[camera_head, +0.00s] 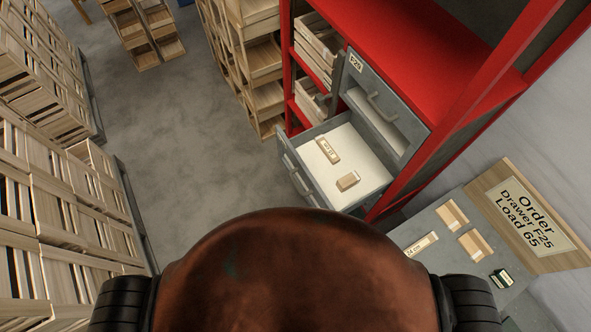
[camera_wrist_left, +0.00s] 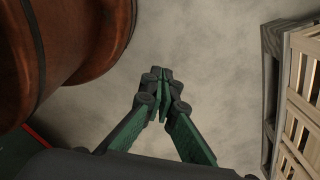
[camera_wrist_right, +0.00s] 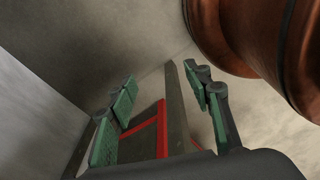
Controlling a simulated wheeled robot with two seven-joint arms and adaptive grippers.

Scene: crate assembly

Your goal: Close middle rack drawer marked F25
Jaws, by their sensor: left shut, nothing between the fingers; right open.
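In the head view a grey metal cabinet (camera_head: 369,85) marked F25 stands in the red rack. A drawer with a white bottom (camera_head: 325,182) is pulled out below the cabinet's labelled upper front, and it holds a long labelled wooden block (camera_head: 327,150) and a small wooden block (camera_head: 348,181). Which drawer carries the F25 mark is hard to tell. My left gripper (camera_wrist_left: 163,75) is shut and empty over bare floor in the left wrist view. My right gripper (camera_wrist_right: 165,95) is open and empty, with a red frame part beyond it in the right wrist view. Neither gripper shows in the head view.
A grey table (camera_head: 435,222) at the right holds wooden pieces and a sign (camera_head: 526,214) reading "Order Drawer F25 Load 65". Stacked wooden crates (camera_head: 60,215) line the left. Wooden shelving (camera_head: 247,60) stands behind the rack. The grey floor (camera_head: 190,140) between is clear.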

